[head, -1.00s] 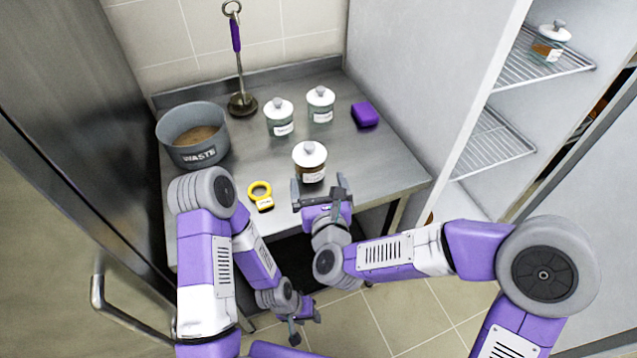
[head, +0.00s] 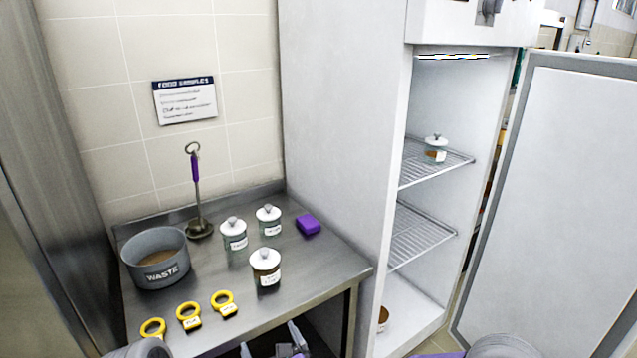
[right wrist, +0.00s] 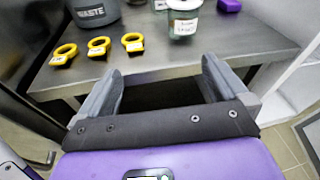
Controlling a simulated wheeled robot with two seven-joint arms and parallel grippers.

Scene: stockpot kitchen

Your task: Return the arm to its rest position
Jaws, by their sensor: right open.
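My right gripper (head: 272,345) shows at the bottom edge of the head view, below the front edge of the steel table (head: 335,262). In the right wrist view its two fingers (right wrist: 160,85) are spread wide with nothing between them. The nearest lidded jar (head: 265,268), with dark contents and a label, stands upright on the table, apart from the fingers. It also shows in the right wrist view (right wrist: 183,20). My left gripper is out of view; only a rounded part of my left arm shows at the bottom left.
Three yellow rings with labels (head: 189,316) lie along the table's front left. Behind are the WASTE pot (head: 155,258), a purple-handled ladle (head: 198,205), two more jars (head: 235,234) and a purple block (head: 308,224). At right stands an open cabinet holding a jar (head: 435,150), its door (head: 545,200) swung out.

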